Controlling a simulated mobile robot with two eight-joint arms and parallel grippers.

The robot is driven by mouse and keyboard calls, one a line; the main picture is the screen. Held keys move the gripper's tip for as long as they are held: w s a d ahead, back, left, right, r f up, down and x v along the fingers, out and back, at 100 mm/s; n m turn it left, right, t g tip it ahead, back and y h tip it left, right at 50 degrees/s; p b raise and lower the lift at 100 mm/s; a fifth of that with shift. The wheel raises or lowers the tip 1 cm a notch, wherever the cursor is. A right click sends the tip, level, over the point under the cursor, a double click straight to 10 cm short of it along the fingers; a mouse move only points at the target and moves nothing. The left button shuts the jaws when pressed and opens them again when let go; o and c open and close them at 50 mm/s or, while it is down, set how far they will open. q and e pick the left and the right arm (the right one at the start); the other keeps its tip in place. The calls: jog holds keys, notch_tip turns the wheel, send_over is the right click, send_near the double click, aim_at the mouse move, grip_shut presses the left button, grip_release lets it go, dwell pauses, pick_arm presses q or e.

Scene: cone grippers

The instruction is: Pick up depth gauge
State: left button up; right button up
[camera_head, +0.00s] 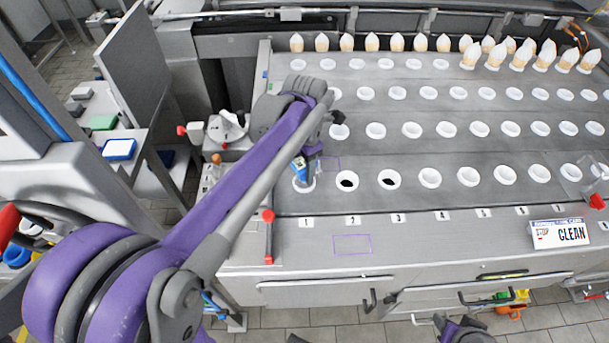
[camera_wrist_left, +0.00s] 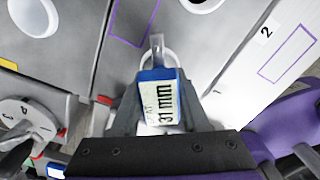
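The depth gauge (camera_wrist_left: 160,98) is a small blue device with a white display reading "31 mm" and a grey tip. In the head view the gauge (camera_head: 299,167) stands at the white cup (camera_head: 303,184) of position 1, in the front row. My left gripper (camera_wrist_left: 158,112) has one finger on each side of the gauge, and both look to touch it. The gauge's tip covers part of the cup, so its depth inside cannot be told. A purple part of my right arm shows at the bottom edge of the head view, but its gripper cannot be made out.
Rows of white cups fill the grey plate, with several filled cones (camera_head: 520,56) at the back right. A "CLEAN" sign (camera_head: 560,234) lies at the front right. An empty purple outline (camera_head: 352,244) marks the front ledge.

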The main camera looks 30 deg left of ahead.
pick_arm(q)
grip_shut()
jog(key=shift+r, duration=0.1)
notch_tip(320, 180, up, 10)
jog(key=shift+f+p, duration=0.1)
jog(key=shift+p, duration=0.2)
